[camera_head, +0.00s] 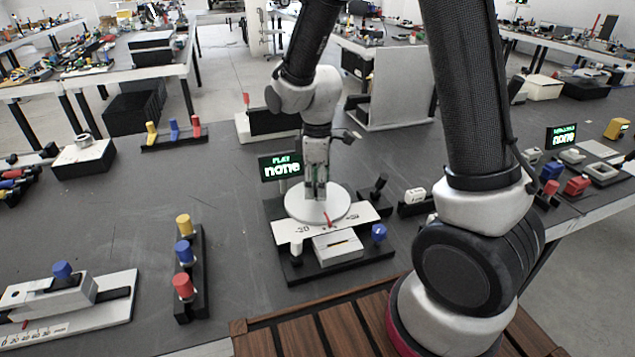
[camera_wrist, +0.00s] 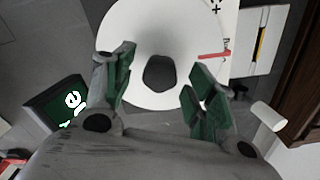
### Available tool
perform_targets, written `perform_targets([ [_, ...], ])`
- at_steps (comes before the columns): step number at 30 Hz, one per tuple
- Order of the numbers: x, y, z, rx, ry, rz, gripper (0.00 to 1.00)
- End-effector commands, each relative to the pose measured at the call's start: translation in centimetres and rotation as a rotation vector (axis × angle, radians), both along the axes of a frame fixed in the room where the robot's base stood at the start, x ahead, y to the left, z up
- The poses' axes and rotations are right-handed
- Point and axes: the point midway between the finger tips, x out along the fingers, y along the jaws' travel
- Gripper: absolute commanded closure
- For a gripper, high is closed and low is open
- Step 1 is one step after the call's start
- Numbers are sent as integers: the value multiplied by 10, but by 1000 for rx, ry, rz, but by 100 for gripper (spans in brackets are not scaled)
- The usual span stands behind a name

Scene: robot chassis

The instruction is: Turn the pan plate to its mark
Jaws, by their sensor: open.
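The pan plate, a round white disc (camera_head: 300,207), lies on a black base in the middle of the table. It fills the upper middle of the wrist view (camera_wrist: 140,25). A dark round feature (camera_wrist: 158,73) at its centre lies between my fingers; I cannot tell knob from hole. A red pointer (camera_head: 328,220) is at the plate's near edge, over a white scale strip (camera_head: 350,218) marked -20; the rest of the scale is partly hidden. My gripper (camera_head: 318,193) points down over the plate, open, its green-padded fingers (camera_wrist: 162,68) apart and empty. The small display (camera_head: 282,167) reads "none".
A white block (camera_head: 338,246), a blue knob (camera_head: 379,232) and a black lever (camera_head: 378,187) sit around the plate. A rack of coloured knobs (camera_head: 185,252) and a slider unit (camera_head: 62,290) stand left.

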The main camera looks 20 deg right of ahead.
Motion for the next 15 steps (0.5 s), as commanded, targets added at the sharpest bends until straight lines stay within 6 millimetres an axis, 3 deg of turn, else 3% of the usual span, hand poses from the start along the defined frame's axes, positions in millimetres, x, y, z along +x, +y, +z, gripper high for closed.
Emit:
perform_targets([
  [5, 1, 0, 15, 1, -4, 0, 44],
  [15, 1, 0, 88, 2, -4, 0, 44],
])
